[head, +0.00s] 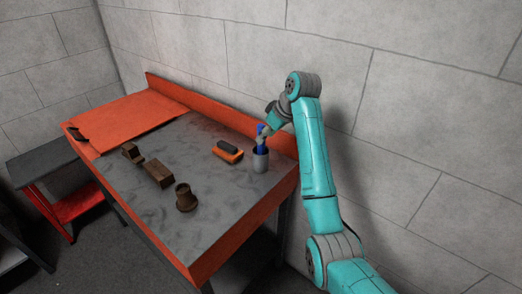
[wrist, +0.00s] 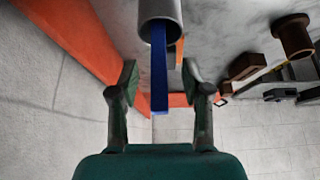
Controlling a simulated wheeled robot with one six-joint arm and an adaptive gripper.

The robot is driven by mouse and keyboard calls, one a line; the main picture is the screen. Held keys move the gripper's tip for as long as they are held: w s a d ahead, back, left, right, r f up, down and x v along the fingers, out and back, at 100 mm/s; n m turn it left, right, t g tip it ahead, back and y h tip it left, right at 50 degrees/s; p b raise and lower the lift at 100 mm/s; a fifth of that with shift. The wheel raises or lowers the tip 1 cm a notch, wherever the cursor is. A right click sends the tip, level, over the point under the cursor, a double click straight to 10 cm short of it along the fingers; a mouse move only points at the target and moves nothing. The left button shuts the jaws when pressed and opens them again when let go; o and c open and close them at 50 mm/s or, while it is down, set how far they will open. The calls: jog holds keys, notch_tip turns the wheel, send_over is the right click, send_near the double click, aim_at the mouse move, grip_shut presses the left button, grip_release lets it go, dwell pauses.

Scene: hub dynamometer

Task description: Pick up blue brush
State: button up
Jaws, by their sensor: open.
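The blue brush (head: 262,143) stands in a grey metal cup (head: 260,163) near the back right of the workbench. In the wrist view the brush (wrist: 159,92) shows as a long blue bar sticking out of the mouth of the cup (wrist: 172,10). Its lower end is hidden inside the cup. My gripper (wrist: 160,72) is open, with one finger on each side of the brush and a visible gap on both sides. In the head view my gripper (head: 265,131) is at the top of the brush and partly covers it.
The workbench (head: 215,205) has a raised orange back edge close to the cup. An orange block with a dark top (head: 228,151) lies left of the cup. A brown flanged part (head: 185,198) and brown blocks (head: 158,173) stand farther left. The front right is clear.

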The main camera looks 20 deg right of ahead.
aim_at(261, 147)
jog(key=shift+x, duration=2.7)
jog(key=shift+d, duration=0.1)
grip_shut()
